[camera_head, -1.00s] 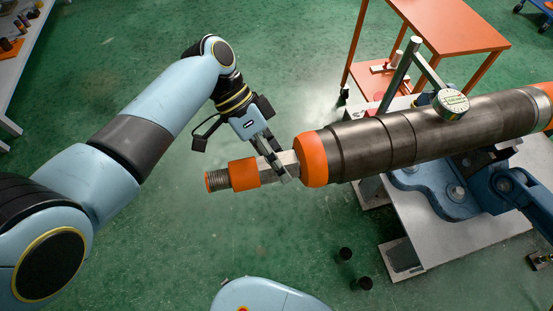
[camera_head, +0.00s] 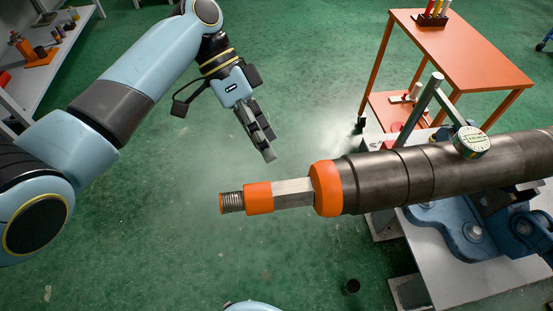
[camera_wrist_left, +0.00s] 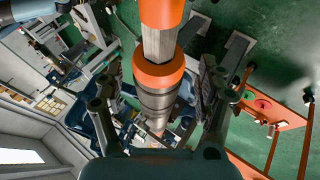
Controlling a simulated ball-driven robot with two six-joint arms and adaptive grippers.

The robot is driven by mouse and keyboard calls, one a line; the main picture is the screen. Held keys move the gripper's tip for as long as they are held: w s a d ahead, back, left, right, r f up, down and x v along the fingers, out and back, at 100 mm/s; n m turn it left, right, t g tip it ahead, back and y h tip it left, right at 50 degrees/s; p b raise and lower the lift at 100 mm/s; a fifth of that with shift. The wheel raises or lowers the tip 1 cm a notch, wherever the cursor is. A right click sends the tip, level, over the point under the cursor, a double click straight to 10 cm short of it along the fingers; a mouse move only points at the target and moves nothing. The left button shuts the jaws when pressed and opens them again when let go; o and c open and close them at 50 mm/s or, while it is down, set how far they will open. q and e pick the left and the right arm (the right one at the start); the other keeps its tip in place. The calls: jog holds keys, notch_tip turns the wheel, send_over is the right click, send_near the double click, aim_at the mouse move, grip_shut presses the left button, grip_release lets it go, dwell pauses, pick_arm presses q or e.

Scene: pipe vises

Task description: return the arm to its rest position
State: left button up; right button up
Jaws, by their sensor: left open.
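My left gripper (camera_head: 262,140) is open and empty in the head view. It hangs above and behind the pipe's threaded end, apart from it. The left wrist view shows the two fingers (camera_wrist_left: 160,100) spread, with the pipe beyond them. The pipe (camera_head: 400,172) is a thick dark metal cylinder with an orange collar (camera_head: 325,188). A square-sided neck (camera_head: 293,192), an orange ring (camera_head: 258,198) and a threaded tip (camera_head: 231,202) project to the left. The pipe lies level in a blue vise (camera_head: 455,228). My right gripper is not in view.
An orange table (camera_head: 460,50) with a rack of coloured tools stands at the back right. A round gauge (camera_head: 470,142) sits on the pipe. A grey shelf (camera_head: 60,65) with parts is at the far left. Open floor surrounds my left arm.

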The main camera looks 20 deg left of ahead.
pick_arm(q)
jog(key=shift+w+a+r, duration=0.1)
jog(key=shift+a+r, duration=0.2)
jog(key=shift+r, duration=0.05)
